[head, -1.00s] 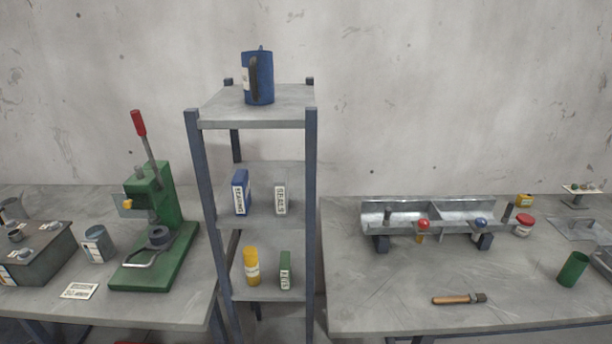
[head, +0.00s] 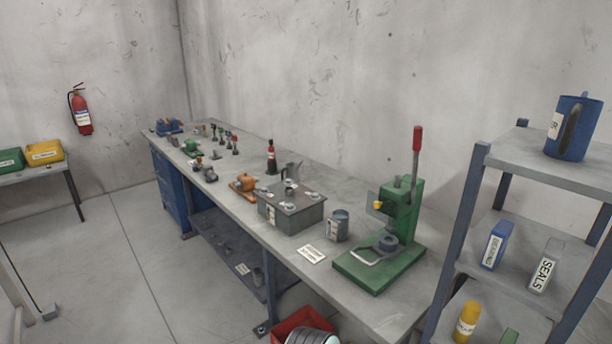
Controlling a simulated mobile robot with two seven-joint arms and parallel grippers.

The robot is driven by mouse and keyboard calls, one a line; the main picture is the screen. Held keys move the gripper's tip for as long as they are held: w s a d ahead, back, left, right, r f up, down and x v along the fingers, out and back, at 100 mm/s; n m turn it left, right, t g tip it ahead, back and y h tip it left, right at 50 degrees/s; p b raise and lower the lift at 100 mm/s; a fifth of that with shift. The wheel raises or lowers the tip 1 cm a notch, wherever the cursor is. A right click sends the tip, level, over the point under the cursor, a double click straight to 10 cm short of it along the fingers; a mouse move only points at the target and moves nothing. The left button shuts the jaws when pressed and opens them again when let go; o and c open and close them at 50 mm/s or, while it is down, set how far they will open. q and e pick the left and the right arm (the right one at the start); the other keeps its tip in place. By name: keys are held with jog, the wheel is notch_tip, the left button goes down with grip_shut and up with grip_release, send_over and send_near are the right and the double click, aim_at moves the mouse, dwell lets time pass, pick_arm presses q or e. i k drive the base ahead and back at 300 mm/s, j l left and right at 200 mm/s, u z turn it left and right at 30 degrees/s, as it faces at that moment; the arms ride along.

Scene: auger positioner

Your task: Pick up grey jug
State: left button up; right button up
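A small grey jug (head: 292,169) stands on the long workbench (head: 405,310) in the head view, behind a dark grey box-shaped unit (head: 291,211). Its lower part is partly hidden by the fittings on top of that unit. A grey can with a white label (head: 338,226) stands to the right of the unit. A blue jug with a dark handle (head: 571,128) stands on the top shelf at the right. Neither of my grippers shows in the view.
A green lever press (head: 390,240) stands at the bench's near end, beside the shelf rack (head: 466,240). A dark red bottle (head: 271,157) and an orange device (head: 243,183) are near the jug. A red bin (head: 290,325) stands below the bench front. Floor at left is open.

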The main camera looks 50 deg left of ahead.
aim_at(292, 170)
jog(key=u, duration=1.75)
